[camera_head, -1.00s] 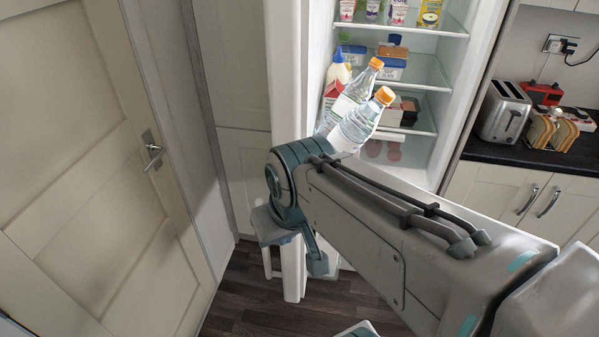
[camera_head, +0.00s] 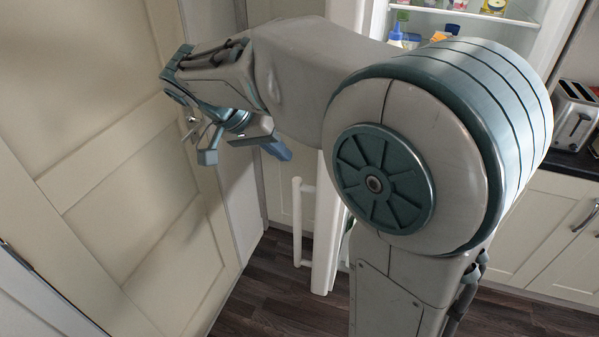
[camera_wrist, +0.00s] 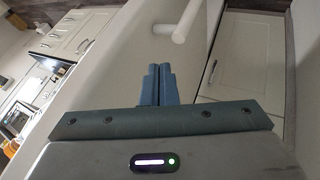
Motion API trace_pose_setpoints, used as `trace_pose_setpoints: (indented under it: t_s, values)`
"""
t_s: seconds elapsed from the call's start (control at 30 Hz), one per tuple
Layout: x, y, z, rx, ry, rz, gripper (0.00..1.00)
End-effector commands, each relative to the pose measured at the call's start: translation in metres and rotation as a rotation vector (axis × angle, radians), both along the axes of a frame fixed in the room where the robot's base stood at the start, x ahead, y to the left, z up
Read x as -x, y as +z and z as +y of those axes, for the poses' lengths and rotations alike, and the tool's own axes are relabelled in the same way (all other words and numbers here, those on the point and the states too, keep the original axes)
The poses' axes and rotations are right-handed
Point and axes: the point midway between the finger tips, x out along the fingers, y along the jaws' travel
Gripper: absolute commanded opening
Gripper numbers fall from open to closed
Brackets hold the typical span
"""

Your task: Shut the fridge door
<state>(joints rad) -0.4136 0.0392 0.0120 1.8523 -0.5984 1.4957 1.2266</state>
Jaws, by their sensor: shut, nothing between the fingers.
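The fridge (camera_head: 460,20) stands open, with its shelves partly hidden behind my arm. Its white door (camera_head: 325,230) sticks out towards me and shows nearly edge-on. The white bar handle (camera_head: 297,222) is on the door's left, outer face. My gripper (camera_head: 278,150) is shut and empty, left of the door's edge and above the handle. In the wrist view the shut fingers (camera_wrist: 158,85) point along the white door face (camera_wrist: 120,65), and the handle (camera_wrist: 182,28) shows just beyond them. I cannot tell whether the fingers touch the door.
A cream room door (camera_head: 110,160) with a metal lever stands close on the left. A cream cabinet stands behind my gripper. On the right are a counter with a toaster (camera_head: 575,115) and cupboards (camera_head: 540,220). Dark wood floor (camera_head: 280,285) is clear below.

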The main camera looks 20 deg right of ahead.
Motion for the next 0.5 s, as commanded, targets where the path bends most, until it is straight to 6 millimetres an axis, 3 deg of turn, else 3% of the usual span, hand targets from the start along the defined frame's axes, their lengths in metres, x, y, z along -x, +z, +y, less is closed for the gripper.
trace_pose_setpoints:
  t_s: [0.17, 0.5]
  values:
    - [-0.002, -0.012, -0.010, 0.016, -0.016, -0.004, 0.00]
    - [-0.005, -0.060, -0.046, 0.014, -0.014, -0.001, 0.00]
